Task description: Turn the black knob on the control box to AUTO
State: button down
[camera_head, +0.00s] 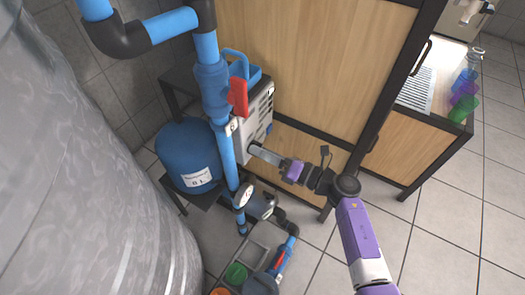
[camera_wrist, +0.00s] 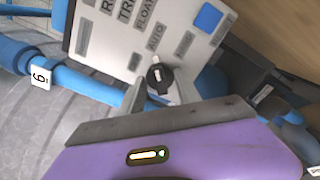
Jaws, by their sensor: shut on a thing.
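The control box (camera_head: 257,115) is a light grey box beside the blue pipes in the head view. In the wrist view its labelled face (camera_wrist: 110,45) fills the upper middle, tilted, with "AUTO" and "FLOAT" readable. The black knob (camera_wrist: 159,76) sits low on that face, with a white pointer mark near its upper edge. My gripper (camera_wrist: 156,92) has its two grey fingers on either side of the knob and is shut on it. In the head view my gripper (camera_head: 254,149) reaches the lower part of the box from the right. The fingertips and knob are too small to tell there.
A blue tank (camera_head: 187,155) stands to the left. A wooden cabinet (camera_head: 310,60) with a dark frame is behind. Tiled floor is free at the lower right.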

jog(key=c, duration=0.8)
grip_release()
jog(key=shift+c, duration=0.2)
jog(key=p+v, duration=0.1)
jog(key=v, duration=0.7)
jog(key=shift+f, duration=0.1)
